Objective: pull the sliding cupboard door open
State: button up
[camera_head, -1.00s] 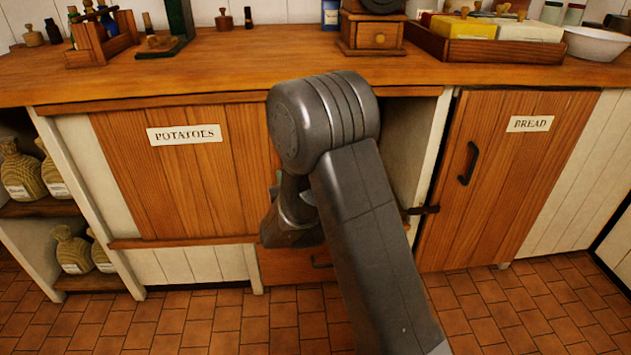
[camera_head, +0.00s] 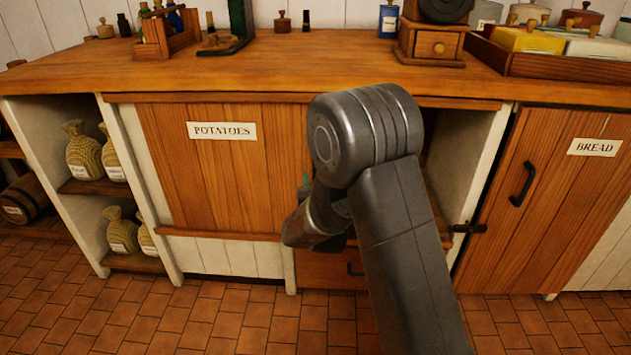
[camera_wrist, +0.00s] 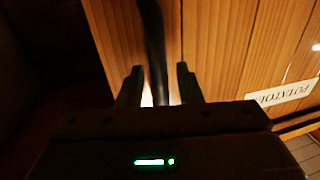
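The sliding cupboard door (camera_head: 188,175) is wooden with a POTATOES label and stands partly open, with a dark gap to its right behind my arm. In the wrist view its planks (camera_wrist: 235,45) fill the right side, with the label upside down. The dark upright handle (camera_wrist: 155,45) passes between the two fingers of my gripper (camera_wrist: 160,68). The fingers are apart, with thin bright gaps beside the handle. In the head view my gripper (camera_head: 315,225) is at the door's right part; its fingertips and the handle are hidden by my arm.
The wooden counter (camera_head: 300,75) runs above. The BREAD door (camera_head: 545,200) with its handle and latch (camera_head: 468,228) is to the right. A drawer (camera_head: 325,272) lies below the opening. Tiled floor (camera_head: 240,318) in front is clear.

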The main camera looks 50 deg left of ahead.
jog(key=shift+d, duration=0.1)
jog(key=p+v, duration=0.2)
jog(key=v, duration=1.1)
jog(key=shift+s+d, duration=0.2)
jog(key=shift+d, duration=0.05)
jog(key=b+x, duration=0.2)
jog(key=x, duration=1.1)
jog(key=shift+w+a, duration=0.25)
jog(key=shift+a, duration=0.05)
